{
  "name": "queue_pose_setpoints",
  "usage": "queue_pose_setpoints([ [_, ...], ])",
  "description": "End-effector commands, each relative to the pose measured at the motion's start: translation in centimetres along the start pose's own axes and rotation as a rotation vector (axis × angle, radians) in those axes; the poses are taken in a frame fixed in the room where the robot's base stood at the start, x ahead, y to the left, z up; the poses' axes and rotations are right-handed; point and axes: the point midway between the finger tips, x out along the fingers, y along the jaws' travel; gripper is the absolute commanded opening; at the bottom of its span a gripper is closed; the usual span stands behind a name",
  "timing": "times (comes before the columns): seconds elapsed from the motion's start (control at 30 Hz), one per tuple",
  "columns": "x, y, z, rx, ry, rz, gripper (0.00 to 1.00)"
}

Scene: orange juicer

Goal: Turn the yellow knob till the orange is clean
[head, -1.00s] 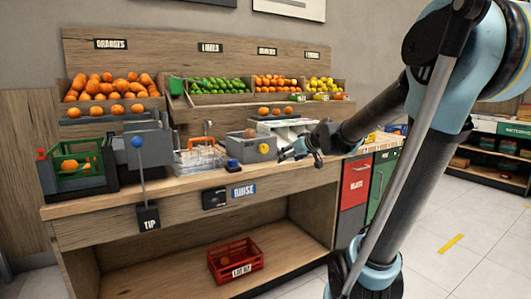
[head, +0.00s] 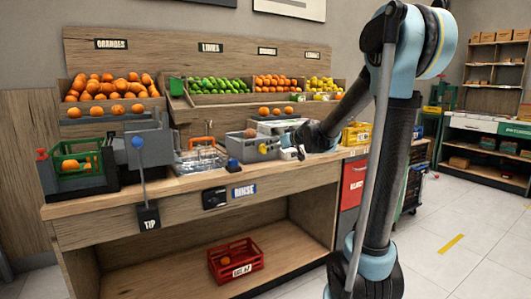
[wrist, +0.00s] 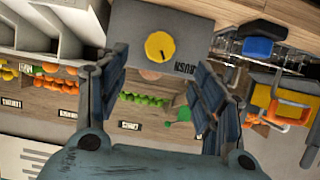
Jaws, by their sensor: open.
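The yellow knob (head: 263,149) is on the front of a grey box (head: 245,151) on the counter. In the wrist view the round knob (wrist: 160,46) is ahead of my gripper (wrist: 158,78), roughly centred between its fingers, with a gap. My gripper (head: 298,148) is just right of the box in the head view, open and empty. A brownish orange (head: 249,133) sits in the top of the box; its top also shows at the box's edge in the wrist view (wrist: 150,74).
A blue-handled item (head: 233,164) and a wire rinse basin (head: 200,158) are left of the box. A blue-knobbed TIP lever (head: 138,143) and green crate (head: 75,170) stand further left. Fruit bins line the back. A red crate (head: 235,261) is on the lower shelf.

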Motion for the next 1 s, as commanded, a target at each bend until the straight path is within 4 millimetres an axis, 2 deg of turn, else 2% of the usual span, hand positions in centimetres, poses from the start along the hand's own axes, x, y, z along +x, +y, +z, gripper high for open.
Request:
queue_pose_setpoints([
  [0.7,8.9,0.0,0.0,0.001,0.0,0.0,0.62],
  [1.0,11.1,0.1,0.0,0.0,0.0,0.0,0.62],
])
